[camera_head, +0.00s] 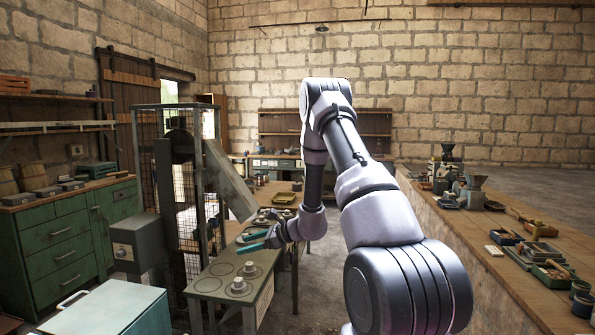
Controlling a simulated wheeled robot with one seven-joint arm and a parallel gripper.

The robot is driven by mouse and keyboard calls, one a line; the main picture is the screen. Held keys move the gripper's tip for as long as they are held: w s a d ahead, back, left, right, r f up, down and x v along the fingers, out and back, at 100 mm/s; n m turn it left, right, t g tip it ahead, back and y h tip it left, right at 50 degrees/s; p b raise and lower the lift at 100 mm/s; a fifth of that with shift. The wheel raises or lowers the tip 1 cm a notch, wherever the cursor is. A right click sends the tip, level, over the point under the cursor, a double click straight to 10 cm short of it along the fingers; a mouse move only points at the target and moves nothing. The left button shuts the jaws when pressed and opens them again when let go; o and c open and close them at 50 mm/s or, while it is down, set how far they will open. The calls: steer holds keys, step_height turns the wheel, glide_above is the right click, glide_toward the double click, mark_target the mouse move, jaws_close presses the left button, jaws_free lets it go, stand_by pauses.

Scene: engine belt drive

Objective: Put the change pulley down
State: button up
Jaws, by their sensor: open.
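My gripper (246,242) is at the end of my arm, above the left bench (205,271). Its two teal fingers are spread apart and point left. I see nothing held between them. Two small pale stepped pieces that look like pulleys, a nearer one (238,286) and a farther one (249,270), stand on the bench's near end, below the gripper and apart from it. I cannot tell which piece is the change pulley. My arm hides part of the bench behind the gripper.
A caged machine (178,180) with a grey box (137,243) stands left of the bench. A teal chest (112,308) is at the front left. A long wooden counter (440,215) with several tools runs along the right.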

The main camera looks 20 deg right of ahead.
steer(key=s+a+r+n+g+h, duration=0.1)
steer(key=s+a+r+n+g, duration=0.1)
steer(key=s+r+n, duration=0.55)
steer(key=s+a+r+n+g, duration=0.3)
steer(key=s+r, duration=0.5)
steer(key=r, duration=0.6)
steer(key=s+d+r+n+t+h, duration=0.1)
steer(key=s+d+r+n+h, duration=0.1)
steer(key=s, duration=0.4)
steer(key=s+d+r+n+t+h, duration=0.2)
steer(key=s+d+r+n+h, duration=0.1)
steer(key=s+r, duration=0.2)
steer(key=s+d+r+n+t+h, duration=0.1)
steer(key=s+d+r+n+h, duration=0.2)
steer(key=s, duration=0.5)
steer(key=shift+s+d+r, duration=0.25)
steer(key=shift+s, duration=0.1)
